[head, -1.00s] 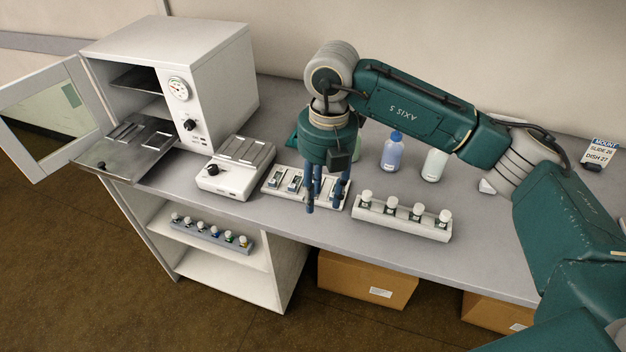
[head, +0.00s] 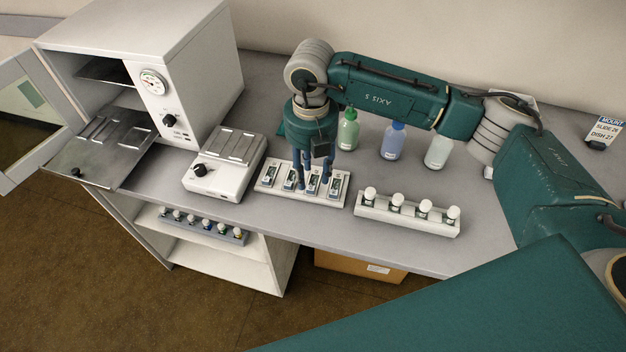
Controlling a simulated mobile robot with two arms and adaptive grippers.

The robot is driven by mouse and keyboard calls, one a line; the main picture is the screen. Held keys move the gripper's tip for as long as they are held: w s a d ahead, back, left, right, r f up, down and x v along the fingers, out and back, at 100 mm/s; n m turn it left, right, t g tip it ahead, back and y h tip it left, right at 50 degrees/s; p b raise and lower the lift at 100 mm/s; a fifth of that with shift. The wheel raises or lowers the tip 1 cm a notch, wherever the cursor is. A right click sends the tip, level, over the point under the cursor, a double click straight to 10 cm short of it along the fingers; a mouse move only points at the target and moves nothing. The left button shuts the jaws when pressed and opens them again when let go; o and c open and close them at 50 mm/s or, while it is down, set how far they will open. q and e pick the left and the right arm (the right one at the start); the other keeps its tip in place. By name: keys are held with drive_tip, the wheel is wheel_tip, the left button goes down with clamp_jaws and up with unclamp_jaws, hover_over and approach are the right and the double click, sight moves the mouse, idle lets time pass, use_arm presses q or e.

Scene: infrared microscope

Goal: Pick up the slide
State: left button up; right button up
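A white slide rack (head: 258,187) lies on the grey bench, holding several slides in separate slots. The leftmost slide (head: 272,174) and the rightmost slide (head: 336,185) are in clear view; the middle ones are partly hidden behind dark blue fingers. My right gripper (head: 314,184) points down over the middle of the rack, its fingers spread apart. Its fingertips are close to the middle slides; I cannot tell whether they touch one. No slide is visibly lifted. My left gripper is out of view.
A white hotplate-like device (head: 222,180) stands left of the rack, beside an open oven (head: 170,75) with its tray (head: 90,165) pulled out. A holder with white-capped vials (head: 365,213) is to the right. Bottles (head: 392,142) stand behind. The front bench strip is clear.

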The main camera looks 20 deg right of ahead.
sight(311, 187)
wheel_tip(311, 187, down, 4)
drive_tip(key=shift+a+f+p, duration=0.15)
drive_tip(key=shift+p, duration=1)
drive_tip(key=shift+f, duration=0.15)
drive_tip(key=c, duration=0.9)
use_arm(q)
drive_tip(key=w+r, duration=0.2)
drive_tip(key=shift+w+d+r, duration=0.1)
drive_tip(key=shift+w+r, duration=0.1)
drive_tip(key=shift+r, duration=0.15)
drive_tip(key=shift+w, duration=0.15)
